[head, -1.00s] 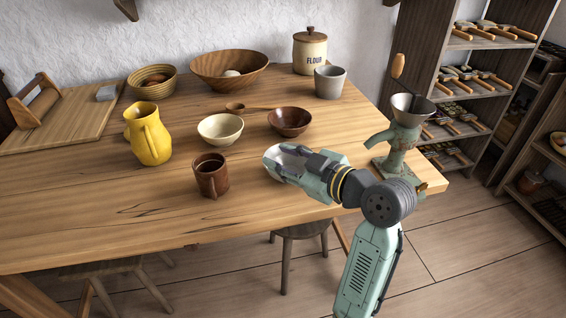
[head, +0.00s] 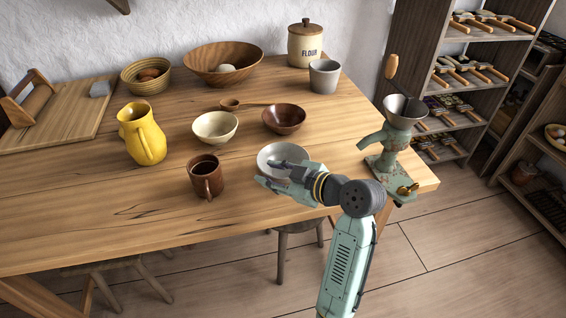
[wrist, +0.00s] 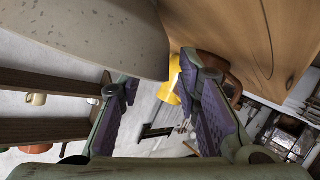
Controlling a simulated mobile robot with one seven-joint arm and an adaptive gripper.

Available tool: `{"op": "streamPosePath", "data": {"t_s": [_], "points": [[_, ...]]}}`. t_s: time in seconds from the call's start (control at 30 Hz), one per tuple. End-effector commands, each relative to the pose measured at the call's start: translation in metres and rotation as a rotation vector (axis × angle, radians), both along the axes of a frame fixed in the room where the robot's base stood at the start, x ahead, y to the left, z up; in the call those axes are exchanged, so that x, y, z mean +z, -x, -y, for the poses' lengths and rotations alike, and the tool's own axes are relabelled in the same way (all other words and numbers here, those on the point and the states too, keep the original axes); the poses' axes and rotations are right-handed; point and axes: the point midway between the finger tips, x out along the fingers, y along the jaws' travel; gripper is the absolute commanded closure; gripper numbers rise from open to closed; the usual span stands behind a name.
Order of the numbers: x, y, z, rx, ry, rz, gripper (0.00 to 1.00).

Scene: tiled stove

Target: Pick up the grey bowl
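The grey bowl (head: 277,153), pale and wide, stands on the table near its front right edge; my gripper hides its front part in the head view. In the wrist view the bowl's speckled surface (wrist: 90,35) fills the upper left. My gripper (head: 267,176) is at the front side of the bowl, low over the table edge. In the wrist view my gripper (wrist: 160,105) is open, its two purple-padded fingers apart with nothing gripped between them. The bowl is close to the left finger; I cannot tell whether they touch.
A brown mug (head: 206,178), a cream bowl (head: 215,127) and a dark brown bowl (head: 284,119) stand left of and behind the grey bowl. A green grinder (head: 392,145) stands at the right table edge. A yellow jug (head: 142,135) is further left.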

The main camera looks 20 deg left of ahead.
Motion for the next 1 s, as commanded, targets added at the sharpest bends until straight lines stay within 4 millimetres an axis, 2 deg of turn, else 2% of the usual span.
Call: {"op": "streamPosePath", "data": {"t_s": [0.1,0.33,0.8,1.0], "points": [[-0.0029,-0.0025,-0.0079,0.001,0.000,0.000,0.69],[-0.0042,-0.0030,-0.0086,0.000,0.000,0.001,0.69],[-0.0040,-0.0030,-0.0082,0.000,0.000,0.001,1.00],[-0.0039,-0.0030,-0.0084,0.000,0.000,0.001,1.00]]}}
